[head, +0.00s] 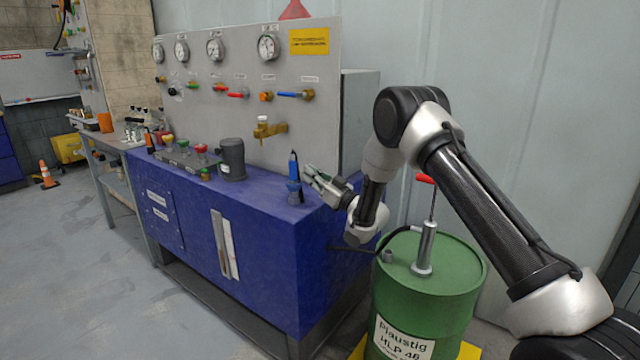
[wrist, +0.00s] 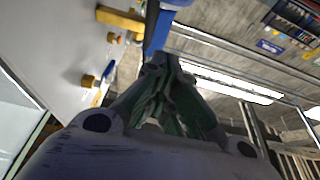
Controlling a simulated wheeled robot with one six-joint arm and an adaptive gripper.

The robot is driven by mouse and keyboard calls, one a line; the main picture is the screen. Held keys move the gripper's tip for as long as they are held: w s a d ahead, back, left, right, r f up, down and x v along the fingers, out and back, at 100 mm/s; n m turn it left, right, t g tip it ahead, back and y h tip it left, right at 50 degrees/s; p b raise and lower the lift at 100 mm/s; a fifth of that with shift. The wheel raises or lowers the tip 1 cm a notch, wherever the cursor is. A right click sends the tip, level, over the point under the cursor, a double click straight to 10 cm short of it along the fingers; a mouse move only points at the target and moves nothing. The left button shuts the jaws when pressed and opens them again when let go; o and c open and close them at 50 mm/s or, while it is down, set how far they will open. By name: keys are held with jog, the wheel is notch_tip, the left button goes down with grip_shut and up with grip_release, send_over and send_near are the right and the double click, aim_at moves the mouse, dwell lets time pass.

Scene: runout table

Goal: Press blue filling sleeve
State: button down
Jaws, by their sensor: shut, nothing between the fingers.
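The blue filling sleeve (head: 294,166) stands upright near the right end of the blue bench top, with a wider blue part at its foot. In the wrist view the blue sleeve (wrist: 158,28) rises just beyond my fingertips. My gripper (head: 309,173) is just right of the sleeve, pointing left toward it, with its fingers together and nothing between them. The closed fingers also show in the wrist view (wrist: 160,64), with their tips at or very near the sleeve. I cannot tell whether they touch it.
The blue bench (head: 275,250) carries a dark grey cylinder (head: 232,160) and red and yellow knobs to the left. A grey panel (head: 220,120) with gauges, coloured valves and a brass tap (head: 268,129) stands behind. A green drum (head: 425,305) with a hand pump (head: 426,245) stands at right.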

aim_at(292, 178)
jog(key=x, duration=0.3)
jog(key=shift+w+a+f, duration=0.1)
jog(key=shift+w+a, duration=0.05)
jog(key=shift+a, duration=0.05)
notch_tip(292, 178, down, 3)
jog(key=shift+d+r, duration=0.1)
jog(key=shift+d, duration=0.05)
jog(key=shift+f, duration=0.5)
notch_tip(292, 178, down, 2)
jog(key=shift+f, duration=0.1)
